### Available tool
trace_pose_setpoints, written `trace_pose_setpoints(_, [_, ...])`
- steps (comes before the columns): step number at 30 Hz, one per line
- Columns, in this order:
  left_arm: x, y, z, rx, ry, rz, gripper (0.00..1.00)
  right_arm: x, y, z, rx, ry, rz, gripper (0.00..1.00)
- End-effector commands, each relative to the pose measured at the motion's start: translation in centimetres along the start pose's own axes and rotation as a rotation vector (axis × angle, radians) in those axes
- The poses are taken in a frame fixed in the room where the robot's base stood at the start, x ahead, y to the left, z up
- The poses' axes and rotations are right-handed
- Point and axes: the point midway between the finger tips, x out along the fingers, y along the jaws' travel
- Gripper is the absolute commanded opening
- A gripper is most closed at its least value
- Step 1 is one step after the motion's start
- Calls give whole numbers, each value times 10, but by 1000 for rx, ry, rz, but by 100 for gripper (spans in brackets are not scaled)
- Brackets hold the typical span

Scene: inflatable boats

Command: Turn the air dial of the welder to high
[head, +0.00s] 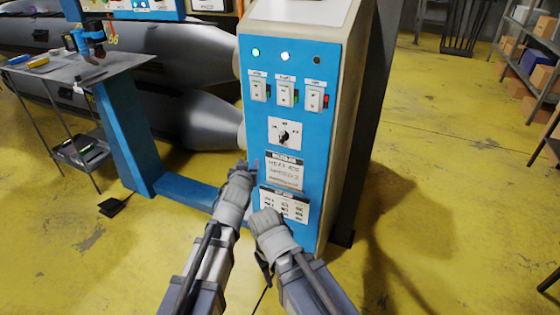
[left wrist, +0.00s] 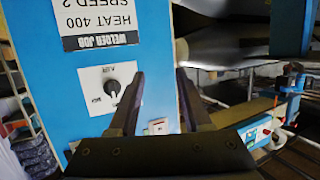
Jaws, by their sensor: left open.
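The blue welder cabinet (head: 331,195) stands upright in the middle of the head view. Its air dial (head: 283,134) is a black knob on a white plate, below three switches. The dial also shows in the left wrist view (left wrist: 112,88), where the printed job text is upside down; I cannot read its setting surely. My left gripper (head: 249,163) is below and left of the dial in the head view. In the left wrist view its open fingers (left wrist: 160,85) are empty, with the dial just left of them. My right gripper (head: 263,264) is mostly hidden below its wrist.
Above the dial are three switches (head: 285,94) and three lamps, one green, one white, one dark. Below it are printed labels (head: 285,171). A workbench (head: 117,66) and grey inflatable tubes (head: 200,118) stand left. Yellow floor is clear at right, before the shelves (head: 524,70).

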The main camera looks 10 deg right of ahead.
Motion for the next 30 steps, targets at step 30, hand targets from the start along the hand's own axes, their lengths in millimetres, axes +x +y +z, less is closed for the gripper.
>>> trace_pose_setpoints(30, [33,75,-24,-39,672,391,49,132,-12,-8,-3,1,4,50])
